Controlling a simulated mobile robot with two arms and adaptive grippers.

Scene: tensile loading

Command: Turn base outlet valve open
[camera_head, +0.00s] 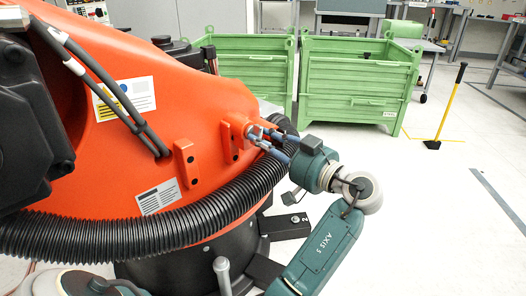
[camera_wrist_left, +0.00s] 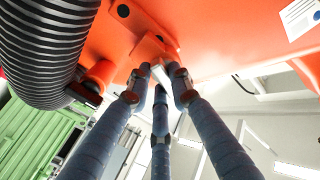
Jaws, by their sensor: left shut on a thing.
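The large orange machine body (camera_head: 200,105) fills the left of the head view. A small silver fitting, apparently the base outlet valve (camera_head: 252,131), sticks out from its right side. My left gripper (camera_head: 264,136) has its blue-grey fingers closed around this fitting. In the left wrist view, the fingers of my left gripper (camera_wrist_left: 160,82) converge on a pale metal piece, the valve (camera_wrist_left: 159,72), just below the orange body (camera_wrist_left: 210,40). The fingertips hide much of the valve, so its turn angle cannot be told. My right gripper is not in view.
A thick black corrugated hose (camera_head: 150,233) curves around the body, close below my left gripper. Orange brackets (camera_head: 187,164) stick out beside the valve. Green metal crates (camera_head: 355,80) stand behind, and a yellow-handled tool (camera_head: 449,105) stands at right.

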